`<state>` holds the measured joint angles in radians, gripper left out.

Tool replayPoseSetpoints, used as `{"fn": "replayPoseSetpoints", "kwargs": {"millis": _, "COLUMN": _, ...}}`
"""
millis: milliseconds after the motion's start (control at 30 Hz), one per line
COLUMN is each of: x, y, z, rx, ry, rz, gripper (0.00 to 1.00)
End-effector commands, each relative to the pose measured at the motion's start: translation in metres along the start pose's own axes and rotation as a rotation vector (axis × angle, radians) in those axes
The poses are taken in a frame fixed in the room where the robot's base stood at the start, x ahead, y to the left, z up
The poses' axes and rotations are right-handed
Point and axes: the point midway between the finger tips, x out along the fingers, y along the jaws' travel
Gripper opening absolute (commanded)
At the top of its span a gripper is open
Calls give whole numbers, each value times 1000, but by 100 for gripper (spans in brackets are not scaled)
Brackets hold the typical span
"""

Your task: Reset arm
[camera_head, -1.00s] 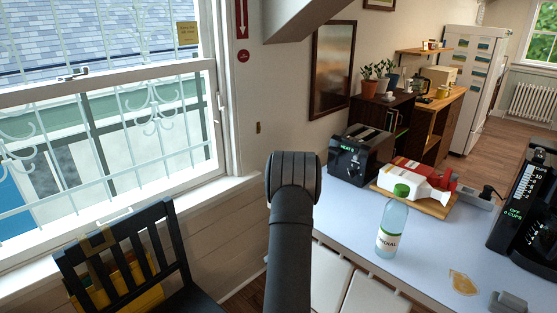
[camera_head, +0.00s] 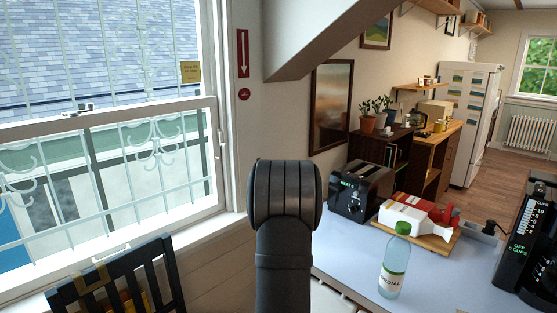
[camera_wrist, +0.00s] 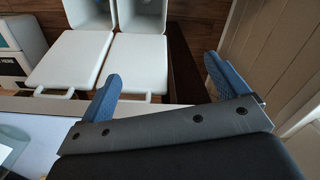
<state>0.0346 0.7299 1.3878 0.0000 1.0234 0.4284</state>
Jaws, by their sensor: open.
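My gripper (camera_wrist: 165,85) shows in the wrist view with its two blue fingers spread apart and nothing between them. Beyond the fingers are two white lidded bins (camera_wrist: 70,62) on a wood floor, below the counter edge. In the head view only a dark rounded link of my arm shows at the centre, in front of the wall and the counter's left end; the fingers are hidden there.
The counter (camera_head: 345,262) holds a toaster (camera_head: 358,190), a carton (camera_head: 405,215) on a board, a green-capped bottle (camera_head: 394,265) and a coffee maker (camera_head: 528,245). A dark chair (camera_head: 120,285) stands at lower left under the barred window (camera_head: 110,150).

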Motion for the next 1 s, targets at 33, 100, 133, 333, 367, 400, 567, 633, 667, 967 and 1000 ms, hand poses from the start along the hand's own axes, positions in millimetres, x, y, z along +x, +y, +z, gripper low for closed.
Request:
{"fn": "replayPoseSetpoints", "kwargs": {"millis": 33, "x": -7, "y": 0, "z": -1, "rx": -2, "ry": 2, "rz": -1, "gripper": 92}}
{"fn": "replayPoseSetpoints", "kwargs": {"millis": 100, "x": -14, "y": 1, "z": -1, "rx": -5, "ry": 1, "rz": 0, "gripper": 92}}
{"fn": "replayPoseSetpoints", "kwargs": {"millis": 133, "x": -16, "y": 1, "z": -1, "rx": -6, "ry": 1, "rz": 0, "gripper": 92}}
{"fn": "replayPoseSetpoints", "kwargs": {"millis": 333, "x": -24, "y": 2, "z": -2, "rx": -9, "ry": -1, "rz": 0, "gripper": 92}}
{"fn": "replayPoseSetpoints", "kwargs": {"millis": 367, "x": -24, "y": 2, "z": -2, "rx": -9, "ry": -1, "rz": 0, "gripper": 92}}
{"fn": "replayPoseSetpoints", "kwargs": {"millis": 400, "x": -24, "y": 2, "z": -2, "rx": -9, "ry": -1, "rz": 0, "gripper": 92}}
{"fn": "replayPoseSetpoints", "kwargs": {"millis": 567, "x": -24, "y": 2, "z": -2, "rx": -9, "ry": -1, "rz": 0, "gripper": 92}}
{"fn": "replayPoseSetpoints", "kwargs": {"millis": 633, "x": -24, "y": 2, "z": -2, "rx": -9, "ry": -1, "rz": 0, "gripper": 92}}
{"fn": "replayPoseSetpoints", "kwargs": {"millis": 667, "x": -24, "y": 2, "z": -2, "rx": -9, "ry": -1, "rz": 0, "gripper": 92}}
{"fn": "replayPoseSetpoints", "kwargs": {"millis": 967, "x": -24, "y": 2, "z": -2, "rx": -9, "ry": -1, "rz": 0, "gripper": 92}}
{"fn": "replayPoseSetpoints", "kwargs": {"millis": 1000, "x": -24, "y": 2, "z": -2, "rx": -9, "ry": -1, "rz": 0, "gripper": 92}}
